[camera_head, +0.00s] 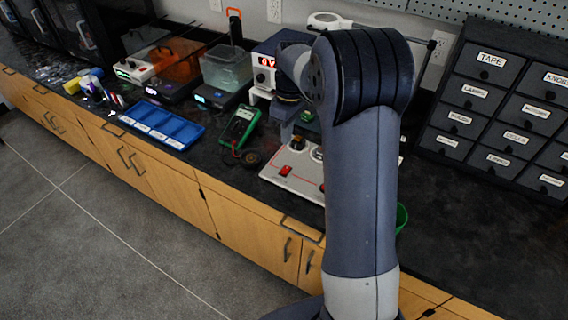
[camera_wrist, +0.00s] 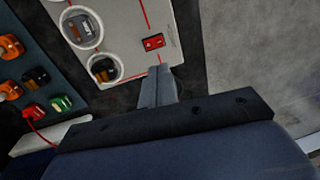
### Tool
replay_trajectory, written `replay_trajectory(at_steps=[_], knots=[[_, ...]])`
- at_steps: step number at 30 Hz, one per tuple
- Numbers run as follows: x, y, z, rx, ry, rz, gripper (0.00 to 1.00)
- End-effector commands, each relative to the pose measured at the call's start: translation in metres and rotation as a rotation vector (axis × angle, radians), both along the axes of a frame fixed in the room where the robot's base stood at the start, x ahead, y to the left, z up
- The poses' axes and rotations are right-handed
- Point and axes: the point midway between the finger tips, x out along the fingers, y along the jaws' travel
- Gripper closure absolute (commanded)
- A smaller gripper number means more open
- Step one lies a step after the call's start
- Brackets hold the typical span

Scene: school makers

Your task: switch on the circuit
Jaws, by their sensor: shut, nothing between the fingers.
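The circuit board (camera_head: 300,180) is a flat white panel with red lines on the dark counter, partly hidden behind my arm in the head view. In the wrist view the board (camera_wrist: 120,22) shows a red rocker switch (camera_wrist: 153,42) near its edge and two round holders with parts in them. The red switch (camera_head: 285,170) also shows in the head view. My gripper (camera_wrist: 161,72) is shut and empty, its fingertips just below the switch in the wrist picture. I cannot tell whether they touch the board, or whether the switch is on.
A dark panel (camera_wrist: 40,50) with orange, black, red and green parts lies left of the board in the wrist view. A green multimeter (camera_head: 239,126), a blue tray (camera_head: 160,124) and a power supply (camera_head: 264,72) stand nearby. Labelled drawers (camera_head: 490,100) stand at right.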

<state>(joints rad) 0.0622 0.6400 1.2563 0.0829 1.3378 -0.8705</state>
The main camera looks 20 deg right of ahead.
Motion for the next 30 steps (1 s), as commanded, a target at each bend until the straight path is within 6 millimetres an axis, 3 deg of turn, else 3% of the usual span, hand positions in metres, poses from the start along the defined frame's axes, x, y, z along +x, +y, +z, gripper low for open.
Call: replay_trajectory(at_steps=[9,15,21,30], knots=[[-0.007,0.006,-0.069,0.0,0.004,0.001,1.0],[-0.009,0.009,-0.097,0.0,0.003,0.001,1.0],[-0.01,0.009,-0.108,0.0,0.001,0.0,1.0],[-0.01,0.01,-0.108,0.0,0.0,0.0,1.0]])
